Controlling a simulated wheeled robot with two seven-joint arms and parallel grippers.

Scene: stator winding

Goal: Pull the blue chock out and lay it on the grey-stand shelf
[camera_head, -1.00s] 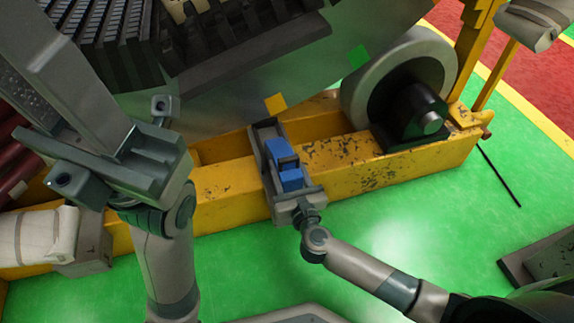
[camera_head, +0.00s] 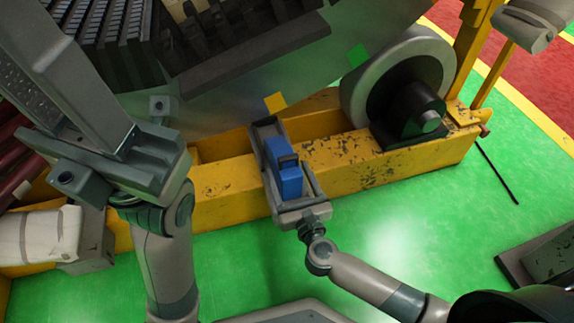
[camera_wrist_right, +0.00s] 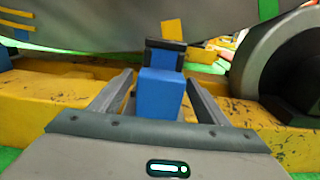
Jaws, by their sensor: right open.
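The blue chock (camera_head: 290,182) sits on the yellow base beam, below the big grey drum, with a dark band across it. It also shows in the right wrist view (camera_wrist_right: 159,95), centred between the fingers. My right gripper (camera_head: 267,148) is open, with one finger on each side of the chock. In the right wrist view (camera_wrist_right: 157,100) gaps show between the chock and both fingers. My left gripper (camera_head: 115,150) is large and near at the left, and its fingertips are not clear. I cannot tell which grey surface is the stand shelf.
The yellow beam (camera_head: 345,165) runs under the drum (camera_head: 220,105). A roller (camera_head: 412,95) stands on it to the right. A grey piece (camera_head: 540,262) lies at the lower right, and a white roll (camera_head: 40,235) at the left. The green floor in front is mostly free.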

